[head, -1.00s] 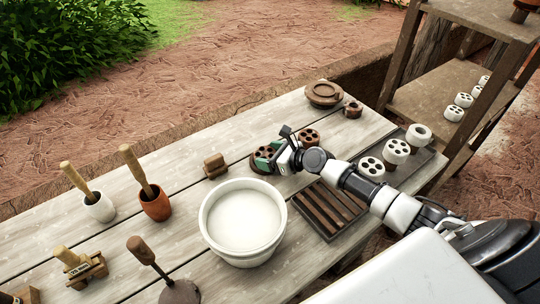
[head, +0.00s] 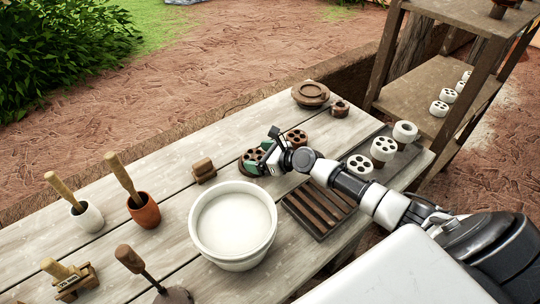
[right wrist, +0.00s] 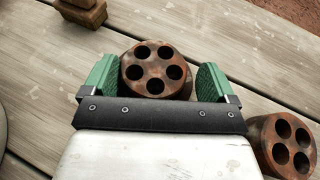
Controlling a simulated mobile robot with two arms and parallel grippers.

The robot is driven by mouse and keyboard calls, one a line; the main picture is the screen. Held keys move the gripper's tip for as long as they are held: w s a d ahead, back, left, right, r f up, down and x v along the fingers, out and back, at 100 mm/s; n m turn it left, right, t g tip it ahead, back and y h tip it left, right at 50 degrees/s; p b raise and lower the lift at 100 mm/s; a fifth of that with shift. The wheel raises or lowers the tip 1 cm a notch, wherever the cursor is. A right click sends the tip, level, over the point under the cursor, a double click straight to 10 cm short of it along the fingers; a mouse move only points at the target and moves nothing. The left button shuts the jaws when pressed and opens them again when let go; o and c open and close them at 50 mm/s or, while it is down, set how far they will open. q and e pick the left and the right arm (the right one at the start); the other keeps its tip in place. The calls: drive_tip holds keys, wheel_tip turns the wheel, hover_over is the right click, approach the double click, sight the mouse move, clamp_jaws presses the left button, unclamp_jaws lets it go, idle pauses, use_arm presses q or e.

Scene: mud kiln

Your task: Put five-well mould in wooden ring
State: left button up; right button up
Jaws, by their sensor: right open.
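The brown five-well mould (right wrist: 155,72) has several dark round holes in its top. It also shows on the table in the head view (head: 250,161). My right gripper (right wrist: 156,80) is open, with a green finger on either side of the mould. It also shows in the head view (head: 259,159); contact with the mould cannot be told. A broad round brown wooden piece with a ring-like rim (head: 310,94), seemingly the wooden ring, lies at the table's far end. The mould's lower edge is partly hidden by the gripper. My left gripper is out of view.
Another brown holed mould (right wrist: 284,145) stands close to the right gripper. A small brown piece (head: 340,108) is beside the ring. A white bowl (head: 232,225), slatted rack (head: 318,208) and white moulds (head: 384,149) are nearby. A shelf (head: 425,90) stands right.

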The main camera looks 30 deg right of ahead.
drive_tip(key=v, duration=1)
drive_tip(key=shift+s+a+r+p, duration=0.1)
drive_tip(key=shift+s+a+p, duration=0.1)
drive_tip(key=shift+s+p, duration=0.2)
drive_tip(key=shift+v, duration=0.8)
drive_tip(key=shift+r, duration=0.15)
